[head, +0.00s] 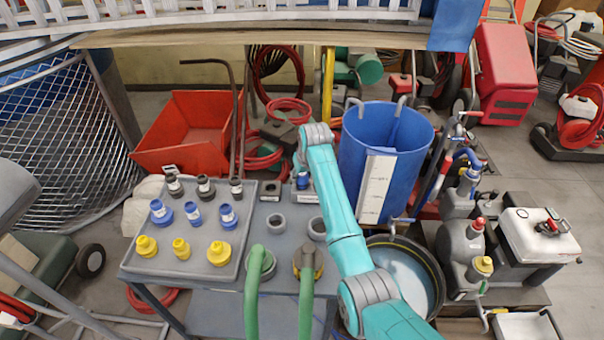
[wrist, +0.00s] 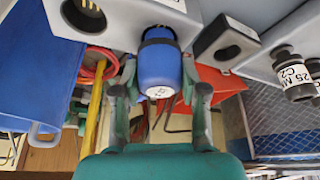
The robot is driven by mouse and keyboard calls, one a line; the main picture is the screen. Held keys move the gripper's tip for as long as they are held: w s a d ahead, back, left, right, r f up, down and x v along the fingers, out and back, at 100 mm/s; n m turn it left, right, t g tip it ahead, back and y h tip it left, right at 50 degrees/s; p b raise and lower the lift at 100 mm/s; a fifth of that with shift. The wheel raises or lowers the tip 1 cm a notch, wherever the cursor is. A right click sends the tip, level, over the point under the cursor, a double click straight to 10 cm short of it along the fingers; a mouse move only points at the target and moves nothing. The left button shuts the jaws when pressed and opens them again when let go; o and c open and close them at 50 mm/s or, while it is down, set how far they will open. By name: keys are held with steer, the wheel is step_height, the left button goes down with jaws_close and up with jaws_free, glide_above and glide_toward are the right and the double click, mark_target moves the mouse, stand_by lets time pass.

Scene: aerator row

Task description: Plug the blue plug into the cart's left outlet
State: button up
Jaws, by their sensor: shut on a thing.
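My gripper (wrist: 158,82) is shut on the blue plug (wrist: 160,65), with one finger on each side of it. In the head view the plug (head: 303,181) shows as a small blue piece below the end of my arm. Another outlet (wrist: 84,15) shows on the other side.
A grey tray (head: 252,192) on the cart holds labelled black, blue and yellow fittings. A blue barrel (head: 400,150) stands close beside my arm, and a red bin (head: 185,130) is behind the cart.

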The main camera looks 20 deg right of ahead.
steer(key=shift+f, duration=0.85)
steer(key=o, duration=1.3)
steer(key=shift+c, duration=0.2)
steer(key=v, duration=1.2)
